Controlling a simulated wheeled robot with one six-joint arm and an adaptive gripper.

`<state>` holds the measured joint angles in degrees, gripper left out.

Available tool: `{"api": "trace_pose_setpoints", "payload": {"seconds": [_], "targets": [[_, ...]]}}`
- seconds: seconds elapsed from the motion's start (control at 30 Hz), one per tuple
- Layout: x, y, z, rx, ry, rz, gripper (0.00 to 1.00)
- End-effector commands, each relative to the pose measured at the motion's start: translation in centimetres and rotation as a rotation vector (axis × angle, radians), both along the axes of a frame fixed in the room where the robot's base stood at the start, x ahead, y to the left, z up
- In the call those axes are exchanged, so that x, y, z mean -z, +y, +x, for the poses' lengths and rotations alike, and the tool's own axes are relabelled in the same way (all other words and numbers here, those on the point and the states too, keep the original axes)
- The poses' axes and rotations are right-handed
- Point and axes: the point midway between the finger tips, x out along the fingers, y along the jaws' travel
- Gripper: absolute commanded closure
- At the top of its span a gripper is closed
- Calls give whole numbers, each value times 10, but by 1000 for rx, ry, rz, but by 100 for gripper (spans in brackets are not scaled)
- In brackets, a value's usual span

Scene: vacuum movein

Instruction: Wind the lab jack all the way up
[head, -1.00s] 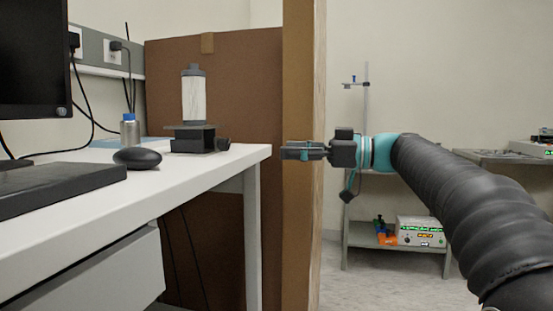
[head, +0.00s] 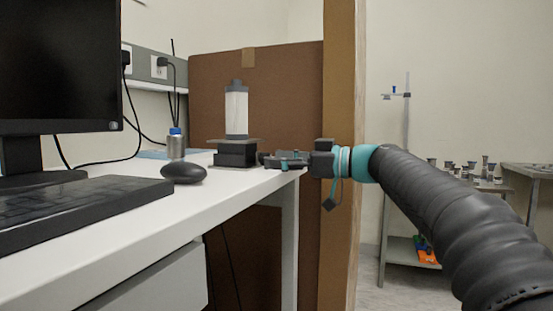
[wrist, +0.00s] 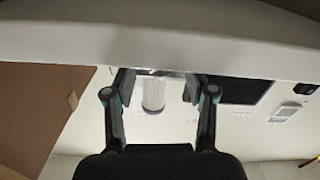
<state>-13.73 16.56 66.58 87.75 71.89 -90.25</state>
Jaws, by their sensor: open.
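The lab jack (head: 236,157) stands on the white desk, a low black body under a flat top plate. A white cylinder with dark ends (head: 236,112) stands upright on the plate. The jack's dark knob (head: 262,158) is on its right side, close to my fingertips. My gripper (head: 278,161) is open at the desk's right end, pointing left at the knob; whether it touches the knob I cannot tell. In the wrist view the open fingers of my gripper (wrist: 157,85) frame the white cylinder (wrist: 153,96); the jack is hardly distinguishable there.
A black mouse (head: 184,173), a keyboard (head: 80,205) and a metal bottle with blue cap (head: 175,144) are on the desk (head: 150,225). A monitor (head: 58,65) stands at left. A brown partition (head: 290,90) is behind the desk. Shelving (head: 400,262) stands at right.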

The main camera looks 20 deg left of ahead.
Motion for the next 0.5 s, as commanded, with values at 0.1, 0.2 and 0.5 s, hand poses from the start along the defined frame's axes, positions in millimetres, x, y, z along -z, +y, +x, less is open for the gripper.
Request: {"api": "trace_pose_setpoints", "payload": {"seconds": [0.1,0.2,0.5], "targets": [[0,7,0,0,0,0,44],[0,9,0,0,0,0,44],[0,9,0,0,0,0,64]]}}
